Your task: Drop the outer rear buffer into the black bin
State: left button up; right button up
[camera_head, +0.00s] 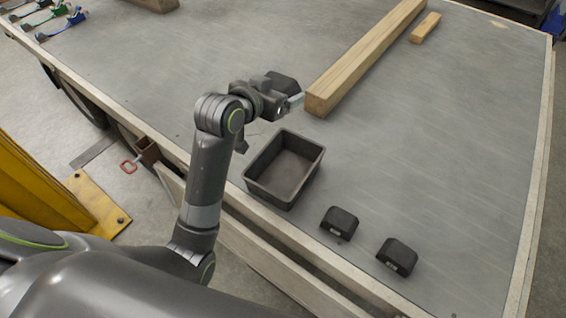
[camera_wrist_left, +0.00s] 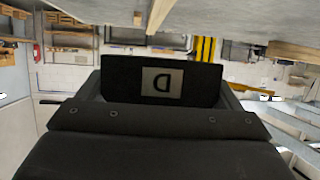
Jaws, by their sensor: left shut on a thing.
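The black bin (camera_head: 266,192) stands on the grey deck near its left edge, open at the top and empty. My left gripper (camera_head: 287,99) is beyond the bin in the head view, above the deck, shut on a black buffer (camera_head: 283,82). In the left wrist view this buffer (camera_wrist_left: 122,82) fills the space in front of the gripper and shows a pale label with an upside-down letter D. The gripper partly hides the buffer in the head view. Two other black buffers, one nearer the bin (camera_head: 340,222) and one farther right (camera_head: 397,256), rest on the deck. My right gripper is not in view.
A long wooden beam (camera_head: 365,57) lies just right of my left gripper, with a short wood piece (camera_head: 425,28) beyond it. Coloured clamps or straps (camera_head: 62,27) lie at the far left. The deck's right side is clear. A yellow post base (camera_head: 95,205) stands on the floor.

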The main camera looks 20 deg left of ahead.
pick_arm(q)
notch_tip(320, 180, down, 21)
jog(key=w+m+h+b, duration=0.1)
jog(key=b, duration=0.9)
jog(key=shift+w, duration=0.35)
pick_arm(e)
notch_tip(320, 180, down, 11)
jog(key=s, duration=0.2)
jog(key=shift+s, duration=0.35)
pick_arm(q)
jog(key=o, duration=1)
jog(key=shift+f, duration=0.1)
jog(key=shift+c, duration=0.2)
jog(key=v, duration=1.7)
jog(key=shift+a+r+p, duration=0.25)
jog(key=shift+a+p, duration=0.05)
jog(key=shift+p, duration=0.15)
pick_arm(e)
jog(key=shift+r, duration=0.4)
pick_arm(q)
jog(key=shift+s, duration=0.1)
